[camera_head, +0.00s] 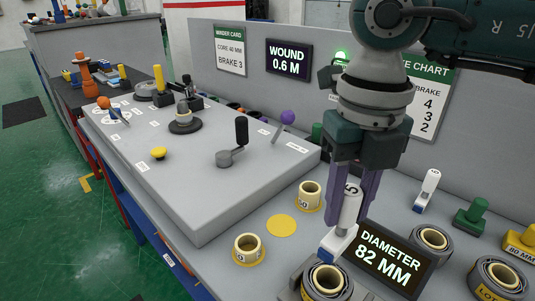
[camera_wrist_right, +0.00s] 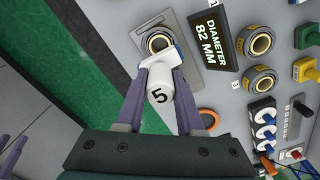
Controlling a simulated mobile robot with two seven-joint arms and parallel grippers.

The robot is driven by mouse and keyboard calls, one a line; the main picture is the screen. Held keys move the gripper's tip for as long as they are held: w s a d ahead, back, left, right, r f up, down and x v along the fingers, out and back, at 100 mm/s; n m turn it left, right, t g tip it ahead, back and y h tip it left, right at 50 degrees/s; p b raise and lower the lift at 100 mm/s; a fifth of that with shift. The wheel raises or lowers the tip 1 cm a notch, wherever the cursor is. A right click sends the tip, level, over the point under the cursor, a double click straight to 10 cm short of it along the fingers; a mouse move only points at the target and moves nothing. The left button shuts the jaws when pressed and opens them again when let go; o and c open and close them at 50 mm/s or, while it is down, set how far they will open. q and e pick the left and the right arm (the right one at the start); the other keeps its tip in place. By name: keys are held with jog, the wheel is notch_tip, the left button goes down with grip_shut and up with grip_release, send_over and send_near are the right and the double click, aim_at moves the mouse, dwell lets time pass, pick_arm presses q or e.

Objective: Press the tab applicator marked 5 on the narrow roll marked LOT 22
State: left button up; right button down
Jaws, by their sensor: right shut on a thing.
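My right gripper (camera_head: 357,195) is shut on the tab applicator marked 5 (camera_head: 347,207), which has a white handle and a white-and-blue foot. In the right wrist view, the applicator (camera_wrist_right: 160,90) sits between the purple fingers (camera_wrist_right: 161,90). Its foot is at the edge of a dark roll with a cream core (camera_head: 327,280) on a grey plate; I cannot tell whether they touch. This roll's lot mark is not readable. It also shows in the right wrist view (camera_wrist_right: 157,43). Purple fingers at that view's left edge, apparently my left gripper (camera_wrist_right: 10,152), are partly cut off.
A display (camera_head: 385,259) reading DIAMETER 82 MM stands close right of the roll. Two more dark rolls (camera_head: 432,240) (camera_head: 499,279) lie farther right. Another white applicator (camera_head: 427,190) stands behind. Two yellow cores (camera_head: 310,195) (camera_head: 248,249) and a raised grey console (camera_head: 195,195) are left.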

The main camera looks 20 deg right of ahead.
aim_at(340, 233)
notch_tip(340, 233, down, 7)
jog(key=b, duration=0.5)
jog(key=shift+r, duration=0.1)
jog(key=shift+f+b, duration=0.2)
jog(key=shift+b, duration=0.2)
jog(key=shift+f, duration=0.35)
jog(key=shift+f+b, duration=0.35)
jog(key=shift+b, duration=0.2)
dwell(0.7)
jog(key=shift+f, duration=0.15)
dwell(0.6)
